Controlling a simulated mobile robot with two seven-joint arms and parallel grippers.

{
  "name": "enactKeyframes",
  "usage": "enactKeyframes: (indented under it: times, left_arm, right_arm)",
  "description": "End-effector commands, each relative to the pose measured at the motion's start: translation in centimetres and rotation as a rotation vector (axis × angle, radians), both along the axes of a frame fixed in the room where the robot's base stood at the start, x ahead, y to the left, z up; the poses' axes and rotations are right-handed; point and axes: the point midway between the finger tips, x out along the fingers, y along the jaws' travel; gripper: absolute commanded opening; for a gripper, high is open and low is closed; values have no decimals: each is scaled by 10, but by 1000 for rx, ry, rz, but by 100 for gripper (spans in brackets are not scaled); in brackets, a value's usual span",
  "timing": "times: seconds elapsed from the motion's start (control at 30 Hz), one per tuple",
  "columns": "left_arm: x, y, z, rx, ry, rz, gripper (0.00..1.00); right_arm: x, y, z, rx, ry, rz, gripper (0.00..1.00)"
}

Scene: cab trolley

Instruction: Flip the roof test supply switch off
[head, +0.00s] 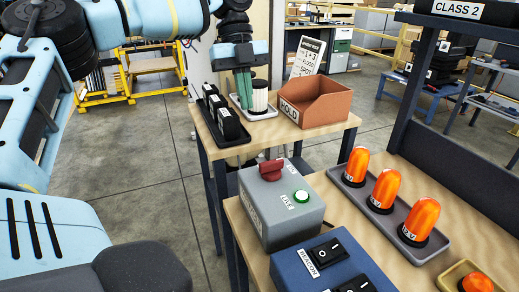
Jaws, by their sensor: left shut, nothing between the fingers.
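A grey box (262,218) stands on the near wooden bench with a red rotary knob (271,171) on top. A round lamp (301,196) on the box glows green beside a label reading "LIVE". The lettering near the knob is too small to read. My left gripper (244,104) points down over the far bench, well beyond the grey box and apart from the knob. Its green fingers are shut and empty, close beside a white ribbed cylinder (259,99) on a small tray. My right gripper is not in view.
A blue box (285,265) with black rocker switches, one labelled "BEACON", stands nearer. Several orange beacons (384,189) stand to the right, most in a grey tray (343,183). The far bench holds a brown bin (325,107) and a black tray (207,123). A dark post and shelf rise at right.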

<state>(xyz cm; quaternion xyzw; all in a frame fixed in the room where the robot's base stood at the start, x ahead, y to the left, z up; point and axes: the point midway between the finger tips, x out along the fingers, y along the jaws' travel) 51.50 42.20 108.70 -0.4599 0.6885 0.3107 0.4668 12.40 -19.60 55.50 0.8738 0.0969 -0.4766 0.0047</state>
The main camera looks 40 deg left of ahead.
Motion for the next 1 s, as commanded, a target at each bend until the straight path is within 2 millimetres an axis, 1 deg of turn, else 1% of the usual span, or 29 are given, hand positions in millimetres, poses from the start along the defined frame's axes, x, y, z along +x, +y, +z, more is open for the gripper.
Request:
enactKeyframes:
  times: [0.17,0.57,0.8,1.0]
  left_arm:
    - [-4,-7,-21,-1,5,-1,0]
    - [-15,-33,-90,0,5,-1,0]
    - [-25,-60,-89,1,-1,-1,0]
    - [-29,-69,-89,0,0,1,0]
  right_arm:
    - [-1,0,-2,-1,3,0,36]
    - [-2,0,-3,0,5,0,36]
    - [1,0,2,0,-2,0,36]
    - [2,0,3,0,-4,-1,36]
